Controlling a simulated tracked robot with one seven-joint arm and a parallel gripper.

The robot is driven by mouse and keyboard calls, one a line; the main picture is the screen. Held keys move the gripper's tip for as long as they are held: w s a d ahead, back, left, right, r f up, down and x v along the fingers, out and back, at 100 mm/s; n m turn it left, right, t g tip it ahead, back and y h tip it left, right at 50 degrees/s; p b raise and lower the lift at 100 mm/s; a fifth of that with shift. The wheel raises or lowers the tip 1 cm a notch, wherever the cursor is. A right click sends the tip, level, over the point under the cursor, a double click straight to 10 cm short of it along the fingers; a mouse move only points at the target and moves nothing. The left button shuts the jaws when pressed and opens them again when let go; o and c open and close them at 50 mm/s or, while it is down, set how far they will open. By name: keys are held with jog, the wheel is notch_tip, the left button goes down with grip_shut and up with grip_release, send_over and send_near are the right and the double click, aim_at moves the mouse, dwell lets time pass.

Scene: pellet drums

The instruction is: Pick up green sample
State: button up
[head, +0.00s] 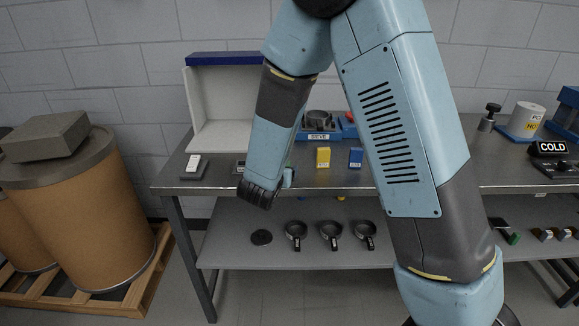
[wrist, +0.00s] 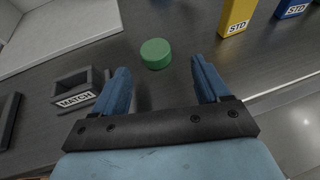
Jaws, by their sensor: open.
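The green sample (wrist: 156,53) is a short round green disc lying on the dark bench top in the wrist view. My gripper (wrist: 163,72) is open and empty, with its two blue fingers apart. The disc shows just past the fingertips, between their lines, and is not gripped. In the head view my gripper (head: 285,180) is over the front part of the bench, and my arm hides most of the green sample.
A holder labelled MATCH (wrist: 78,89) stands left of the fingers. Yellow (head: 323,157) and blue (head: 355,157) STD blocks stand to the right. A white booth (head: 205,110) is behind. The bench's front edge (wrist: 285,85) is close.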

jog(key=shift+w+a+r+x, duration=0.1)
jog(key=shift+x, duration=0.8)
jog(key=shift+w+a+r+x, duration=0.1)
jog(key=shift+x, duration=0.8)
jog(key=shift+a+r+x, duration=0.1)
jog(key=shift+x, duration=0.8)
jog(key=c, duration=1.1)
jog(key=shift+r, duration=0.1)
